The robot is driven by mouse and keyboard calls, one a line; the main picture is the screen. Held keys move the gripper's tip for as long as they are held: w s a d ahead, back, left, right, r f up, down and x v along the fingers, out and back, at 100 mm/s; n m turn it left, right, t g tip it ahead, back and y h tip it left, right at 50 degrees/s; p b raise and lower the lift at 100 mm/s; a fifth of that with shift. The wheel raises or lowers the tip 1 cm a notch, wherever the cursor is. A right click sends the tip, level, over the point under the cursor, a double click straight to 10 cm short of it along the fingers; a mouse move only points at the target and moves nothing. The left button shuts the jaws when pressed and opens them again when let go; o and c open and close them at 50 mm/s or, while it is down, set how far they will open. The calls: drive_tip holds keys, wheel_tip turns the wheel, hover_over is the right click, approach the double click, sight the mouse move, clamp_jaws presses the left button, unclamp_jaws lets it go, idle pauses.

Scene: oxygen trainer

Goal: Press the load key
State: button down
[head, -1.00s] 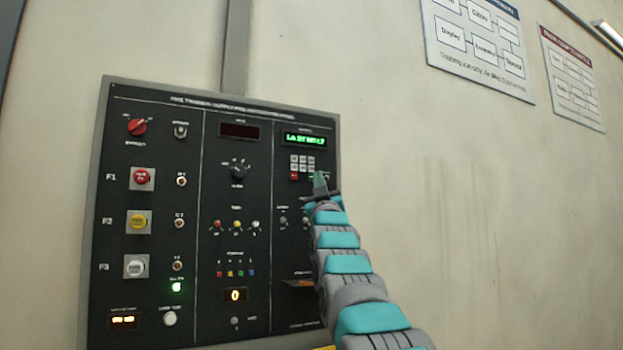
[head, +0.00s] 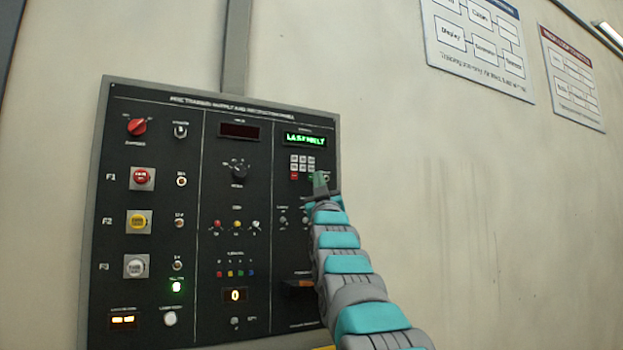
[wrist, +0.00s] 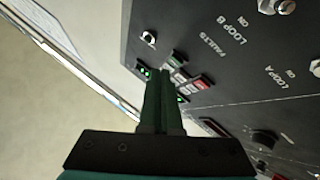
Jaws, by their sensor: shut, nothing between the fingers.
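A small keypad (head: 302,163) of pale keys sits on the right side of the black panel (head: 160,210), under a lit green display (head: 306,140). A red key (head: 294,175) is at its lower left. Key labels are too small to read, so I cannot tell which is the load key. My gripper (head: 320,180) is shut and empty, its tips at the keypad's lower right, hiding part of it. In the wrist view, its dark green fingers (wrist: 158,75) reach among the keys beside a red key (wrist: 201,83). I cannot tell whether they touch a key.
Toggle switches labelled LOOP A (wrist: 316,68) and LOOP B (wrist: 272,6) stick out near the fingers. A dark knob (head: 239,171) and several coloured buttons lie left of the keypad.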

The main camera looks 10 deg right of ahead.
drive_tip(key=shift+w, duration=0.15)
drive_tip(key=shift+w+a+p, duration=0.15)
drive_tip(key=shift+w+p, duration=0.15)
drive_tip(key=shift+w+a, duration=0.1)
drive_tip(key=shift+w, duration=0.15)
idle(0.9)
idle(0.3)
drive_tip(key=shift+s+d+b, duration=0.25)
drive_tip(key=shift+s+b, duration=0.15)
drive_tip(key=shift+s, duration=0.3)
drive_tip(key=shift+s, duration=0.1)
drive_tip(key=s+b, duration=0.1)
drive_tip(key=s+d+b, duration=0.1)
drive_tip(key=s, duration=0.1)
drive_tip(key=s+b, duration=0.1)
drive_tip(key=shift+s+d+b, duration=0.25)
drive_tip(key=shift+d+b, duration=0.05)
